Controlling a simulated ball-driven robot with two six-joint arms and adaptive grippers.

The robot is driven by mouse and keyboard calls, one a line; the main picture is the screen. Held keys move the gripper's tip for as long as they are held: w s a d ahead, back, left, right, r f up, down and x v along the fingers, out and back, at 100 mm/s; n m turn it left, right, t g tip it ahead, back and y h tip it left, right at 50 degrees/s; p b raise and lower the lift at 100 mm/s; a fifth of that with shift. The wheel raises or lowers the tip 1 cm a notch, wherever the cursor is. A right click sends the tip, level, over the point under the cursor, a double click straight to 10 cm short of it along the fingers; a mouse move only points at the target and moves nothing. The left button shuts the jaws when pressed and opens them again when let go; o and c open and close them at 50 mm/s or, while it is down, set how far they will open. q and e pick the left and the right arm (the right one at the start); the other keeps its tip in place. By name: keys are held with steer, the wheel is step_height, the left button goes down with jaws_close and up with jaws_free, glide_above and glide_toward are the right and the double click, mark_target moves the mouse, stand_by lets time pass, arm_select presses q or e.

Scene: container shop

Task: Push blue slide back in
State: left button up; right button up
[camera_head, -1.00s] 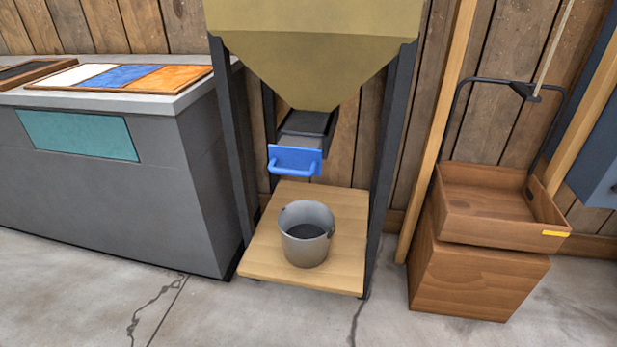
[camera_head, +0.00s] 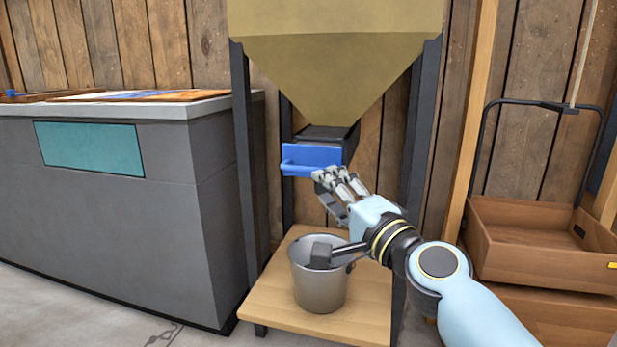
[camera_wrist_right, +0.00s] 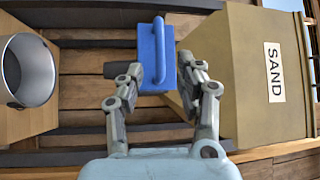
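The blue slide (camera_head: 310,158) has a flat front plate and a bar handle. It sticks out at the front of the dark channel (camera_head: 332,135) under the hopper. My right gripper (camera_head: 335,180) is just in front of and below the plate's right part, with its fingers toward it. In the right wrist view the slide (camera_wrist_right: 157,60) lies ahead, between the spread fingers of my right gripper (camera_wrist_right: 160,85). The fingers look open and empty; whether they touch the plate I cannot tell. My left gripper is out of view.
The tan hopper (camera_head: 335,60), labelled SAND in the wrist view, hangs above on dark legs. A metal bucket (camera_head: 320,290) stands below on a wooden platform (camera_head: 265,305), partly behind my right arm. A grey counter (camera_head: 120,220) is left; a wooden tray (camera_head: 540,240) is right.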

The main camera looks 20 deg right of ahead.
mark_target(305, 171)
steer(key=x, duration=0.8)
steer(key=shift+w+a, duration=0.15)
steer(key=shift+w, duration=0.05)
steer(key=shift+c, duration=0.2)
jaws_close()
steer(key=shift+f, duration=0.1)
